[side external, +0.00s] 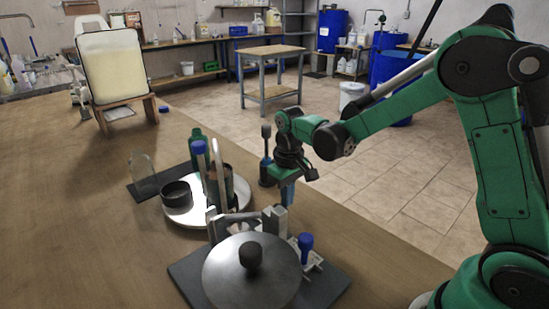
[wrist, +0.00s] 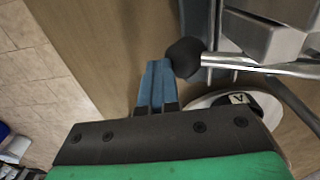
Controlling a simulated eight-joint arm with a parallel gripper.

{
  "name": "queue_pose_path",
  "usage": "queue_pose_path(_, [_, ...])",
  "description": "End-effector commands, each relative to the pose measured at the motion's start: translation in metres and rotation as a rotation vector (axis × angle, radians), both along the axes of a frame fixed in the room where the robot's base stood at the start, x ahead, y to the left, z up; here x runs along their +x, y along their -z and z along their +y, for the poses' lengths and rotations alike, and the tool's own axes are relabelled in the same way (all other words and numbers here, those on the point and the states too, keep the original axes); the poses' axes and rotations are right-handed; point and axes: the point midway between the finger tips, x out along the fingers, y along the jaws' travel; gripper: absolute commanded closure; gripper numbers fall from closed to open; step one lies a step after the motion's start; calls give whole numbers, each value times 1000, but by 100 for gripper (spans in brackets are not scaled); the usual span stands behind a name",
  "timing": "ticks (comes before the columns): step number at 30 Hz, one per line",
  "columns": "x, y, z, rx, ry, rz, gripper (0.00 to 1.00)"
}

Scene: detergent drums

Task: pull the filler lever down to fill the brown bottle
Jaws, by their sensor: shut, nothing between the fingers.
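My gripper (side external: 287,205) is shut and empty, with its blue fingers pointing down beside the filler stand. In the wrist view its fingertips (wrist: 158,65) are close to the black ball knob of the lever (wrist: 185,57); I cannot tell whether they touch. The lever's metal rod runs right from the knob, towards grey metal blocks. I cannot make out the lever clearly in the side view. A brownish bottle (side external: 229,183) stands on a white round plate (side external: 205,213), partly hidden by posts. A dark shape with an "A" label (wrist: 239,98) shows on the plate in the wrist view.
A clear bottle (side external: 141,172), a black cup (side external: 176,192) and a green bottle (side external: 194,140) are left of my gripper. The bench's left front is clear.

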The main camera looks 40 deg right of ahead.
Motion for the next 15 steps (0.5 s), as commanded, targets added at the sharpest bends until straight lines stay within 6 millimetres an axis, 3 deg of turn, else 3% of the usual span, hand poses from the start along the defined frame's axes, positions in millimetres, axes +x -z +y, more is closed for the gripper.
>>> queue_pose_path(15, [0,-8,2,5,-3,0,100])
